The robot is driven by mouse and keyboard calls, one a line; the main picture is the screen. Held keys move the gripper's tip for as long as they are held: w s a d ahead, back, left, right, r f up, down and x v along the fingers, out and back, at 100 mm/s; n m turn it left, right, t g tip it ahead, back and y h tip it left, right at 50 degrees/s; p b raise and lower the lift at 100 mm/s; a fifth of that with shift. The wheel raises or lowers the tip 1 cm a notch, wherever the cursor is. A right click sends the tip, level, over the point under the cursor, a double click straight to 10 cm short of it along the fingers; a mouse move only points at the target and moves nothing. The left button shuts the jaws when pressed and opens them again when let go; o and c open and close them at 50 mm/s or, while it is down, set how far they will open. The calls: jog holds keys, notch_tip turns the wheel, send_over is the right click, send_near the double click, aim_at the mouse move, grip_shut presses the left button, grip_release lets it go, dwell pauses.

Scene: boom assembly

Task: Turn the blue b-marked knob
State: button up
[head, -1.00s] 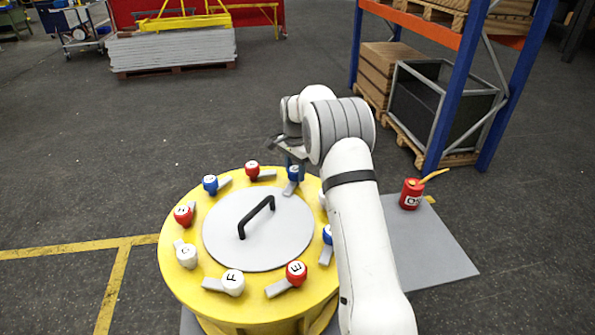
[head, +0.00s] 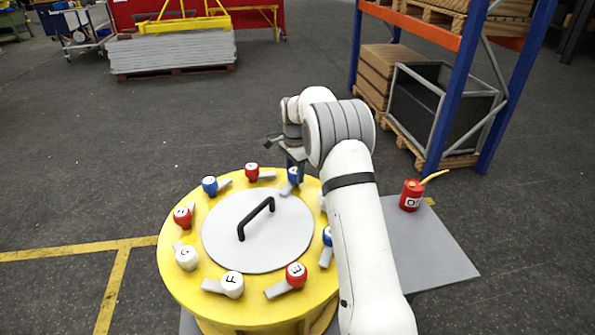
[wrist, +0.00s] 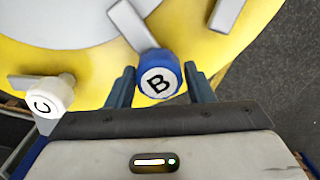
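The blue knob marked B (wrist: 158,80) sits on the yellow rim of the round drum, with its grey lever (wrist: 132,25) pointing inward toward the grey lid. In the wrist view my gripper (wrist: 160,72) has one finger on each side of the knob, with small gaps, so it looks open around it. In the head view the same blue knob (head: 293,174) is at the drum's far right, just beside my gripper (head: 287,158), which is partly hidden by my arm.
A white knob marked C (wrist: 50,96) is close to the left finger in the wrist view. Several other red, white and blue knobs ring the yellow drum (head: 172,222). A black handle (head: 256,218) rises from the lid. A red canister (head: 411,195) stands right of my arm.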

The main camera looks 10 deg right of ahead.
aim_at(295, 170)
jog(key=o, duration=0.3)
jog(key=shift+r+b, duration=0.55)
jog(key=shift+r, duration=3.3)
